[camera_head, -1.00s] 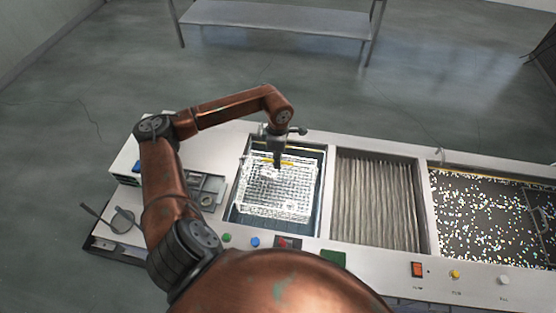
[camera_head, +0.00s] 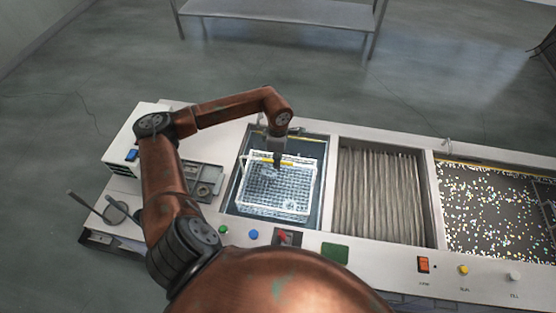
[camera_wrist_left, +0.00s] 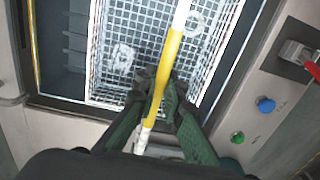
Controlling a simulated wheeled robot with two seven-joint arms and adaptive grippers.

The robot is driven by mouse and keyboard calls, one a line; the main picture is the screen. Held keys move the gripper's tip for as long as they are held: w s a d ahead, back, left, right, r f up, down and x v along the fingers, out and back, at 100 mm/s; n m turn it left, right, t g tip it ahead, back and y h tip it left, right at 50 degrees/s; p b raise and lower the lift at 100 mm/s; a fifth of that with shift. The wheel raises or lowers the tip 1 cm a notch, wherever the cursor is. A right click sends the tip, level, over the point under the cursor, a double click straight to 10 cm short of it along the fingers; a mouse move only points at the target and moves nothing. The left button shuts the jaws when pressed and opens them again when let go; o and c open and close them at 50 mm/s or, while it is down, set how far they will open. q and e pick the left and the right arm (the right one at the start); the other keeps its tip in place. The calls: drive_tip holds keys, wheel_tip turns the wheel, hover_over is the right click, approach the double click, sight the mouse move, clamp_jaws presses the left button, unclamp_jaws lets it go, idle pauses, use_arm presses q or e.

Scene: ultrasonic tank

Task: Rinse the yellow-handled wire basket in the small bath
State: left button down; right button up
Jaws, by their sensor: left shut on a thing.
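The white wire basket (camera_head: 272,190) is in the small bath (camera_head: 232,203) at the left end of the bench. Its yellow handle (camera_head: 297,161) runs across near the far side. My left gripper (camera_head: 277,165) points down and is shut on this handle. In the left wrist view, my left gripper (camera_wrist_left: 163,98) has its dark fingers around the yellow handle (camera_wrist_left: 170,60). The basket's mesh (camera_wrist_left: 143,40) lies below it, with small pale items inside. How deep the basket sits in the bath is hard to tell. My right gripper is not in view.
A ribbed middle bay (camera_head: 378,200) and a bath with many coloured specks (camera_head: 490,210) lie to the right. Buttons and a red switch (camera_head: 285,237) line the front edge. A white box (camera_head: 125,150) and metal tray (camera_head: 203,182) stand left.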

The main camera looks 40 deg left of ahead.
use_arm(q)
drive_tip(key=shift+f+b, duration=1.95)
drive_tip(key=shift+f, duration=0.85)
idle(1.5)
drive_tip(key=shift+w+r+p, duration=0.1)
drive_tip(key=shift+r+p, duration=1.6)
drive_tip(key=shift+r, duration=1.65)
wheel_tip(320, 180, up, 14)
drive_tip(key=p, duration=0.6)
drive_tip(key=shift+p, duration=0.4)
drive_tip(key=shift+f, duration=0.15)
